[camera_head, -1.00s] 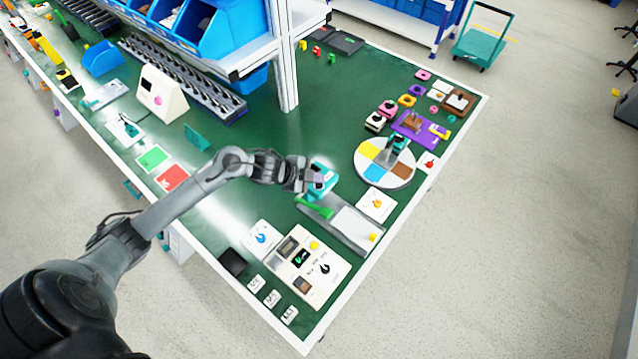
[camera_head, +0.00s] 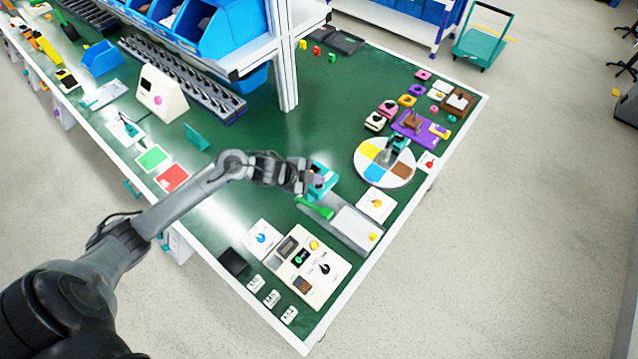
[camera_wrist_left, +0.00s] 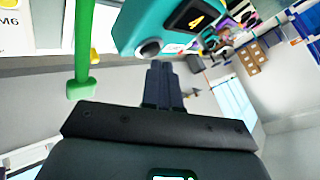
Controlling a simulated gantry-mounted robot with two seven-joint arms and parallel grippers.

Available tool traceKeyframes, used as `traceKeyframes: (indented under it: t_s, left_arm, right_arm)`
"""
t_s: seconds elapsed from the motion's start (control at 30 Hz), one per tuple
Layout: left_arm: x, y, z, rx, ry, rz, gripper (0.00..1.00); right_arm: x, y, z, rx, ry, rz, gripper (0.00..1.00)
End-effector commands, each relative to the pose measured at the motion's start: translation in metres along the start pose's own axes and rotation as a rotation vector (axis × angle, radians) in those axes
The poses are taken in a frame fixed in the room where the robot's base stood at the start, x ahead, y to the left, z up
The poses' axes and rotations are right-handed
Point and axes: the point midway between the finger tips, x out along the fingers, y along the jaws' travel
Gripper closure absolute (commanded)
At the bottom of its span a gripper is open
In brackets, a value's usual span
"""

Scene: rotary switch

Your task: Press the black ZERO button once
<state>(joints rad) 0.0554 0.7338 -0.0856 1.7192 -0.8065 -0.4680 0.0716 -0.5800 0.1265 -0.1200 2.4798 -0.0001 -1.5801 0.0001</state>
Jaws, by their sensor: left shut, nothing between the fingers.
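A teal device (camera_head: 323,177) stands on the green bench just to the right of my left gripper (camera_head: 306,181). In the left wrist view the teal device (camera_wrist_left: 165,22) shows a dark display with orange marks and a dark round button (camera_wrist_left: 148,48) on its lower edge. I cannot read a ZERO label. My left gripper (camera_wrist_left: 164,68) is shut and empty. Its fingertips appear close to the button, just right of and below it in the wrist view. I cannot tell whether they touch. My right gripper is in no view.
A green lever (camera_head: 314,208) on a grey-white fixture (camera_head: 352,226) lies just in front of the device. It also shows left of my fingers in the wrist view (camera_wrist_left: 82,60). A coloured turntable (camera_head: 384,163) stands to the right. A shelf post (camera_head: 286,60) rises behind.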

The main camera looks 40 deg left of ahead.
Motion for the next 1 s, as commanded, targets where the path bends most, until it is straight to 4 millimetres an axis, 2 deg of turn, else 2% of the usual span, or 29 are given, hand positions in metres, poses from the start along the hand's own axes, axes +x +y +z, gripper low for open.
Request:
traceKeyframes:
  t_s: [1.0]
  left_arm:
    - [0.0057,0.0042,0.0046,0.0,-0.001,0.0,1.0]
  right_arm:
    - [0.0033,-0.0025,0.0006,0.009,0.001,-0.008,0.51]
